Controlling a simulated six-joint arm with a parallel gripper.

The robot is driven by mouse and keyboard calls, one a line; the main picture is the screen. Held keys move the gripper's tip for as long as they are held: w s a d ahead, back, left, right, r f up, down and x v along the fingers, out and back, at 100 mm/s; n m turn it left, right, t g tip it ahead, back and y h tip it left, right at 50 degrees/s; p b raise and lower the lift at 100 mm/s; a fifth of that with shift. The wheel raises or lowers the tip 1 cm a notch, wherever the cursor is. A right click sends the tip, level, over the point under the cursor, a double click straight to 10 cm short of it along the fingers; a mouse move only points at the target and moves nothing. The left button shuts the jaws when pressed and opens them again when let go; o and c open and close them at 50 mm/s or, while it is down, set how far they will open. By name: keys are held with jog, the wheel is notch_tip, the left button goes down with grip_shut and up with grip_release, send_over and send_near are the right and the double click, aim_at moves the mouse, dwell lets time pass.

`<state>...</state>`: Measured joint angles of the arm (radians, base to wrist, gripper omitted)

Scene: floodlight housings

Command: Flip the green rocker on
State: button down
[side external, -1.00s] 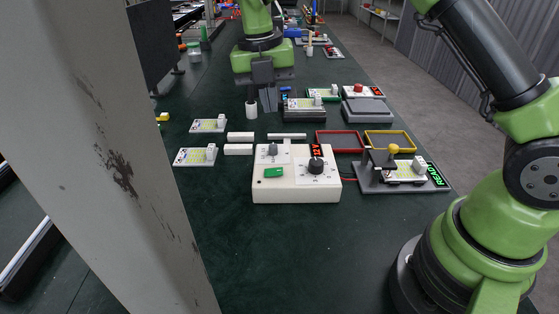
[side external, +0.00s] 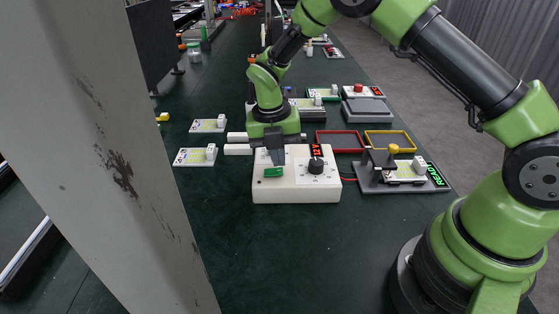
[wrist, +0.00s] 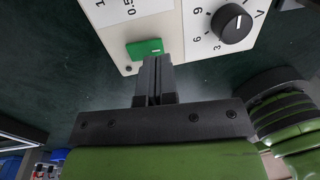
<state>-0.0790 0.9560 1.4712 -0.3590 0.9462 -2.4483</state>
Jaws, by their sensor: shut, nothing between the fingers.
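The green rocker (side external: 273,172) sits on the front left of the white control box (side external: 318,192). It also shows in the wrist view (wrist: 143,49), with a small light mark toward its right end. My gripper (side external: 277,162) is shut and empty, pointing down over the left part of the box. In the wrist view my closed fingers (wrist: 150,62) are just beside the rocker's lower edge. I cannot tell whether they touch it. The small grey knob on the box is hidden behind my gripper in the side view.
A black dial (side external: 316,166) and a red display (side external: 316,150) are on the right of the box. Red (side external: 340,149) and yellow-edged trays (side external: 409,141) lie behind. The table in front is clear.

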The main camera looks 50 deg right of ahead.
aim_at(282, 171)
jog(key=shift+s+f, duration=0.1)
jog(key=shift+f, duration=0.8)
jog(key=shift+d, duration=0.1)
jog(key=shift+f, duration=0.25)
jog(key=shift+w+a+r, duration=0.3)
jog(key=shift+w+a, duration=0.2)
jog(key=shift+a, duration=0.05)
jog(key=shift+r, duration=0.1)
notch_tip(282, 171, up, 14)
jog(key=s+d, duration=0.1)
jog(key=shift+d, duration=0.15)
jog(key=shift+s, duration=0.15)
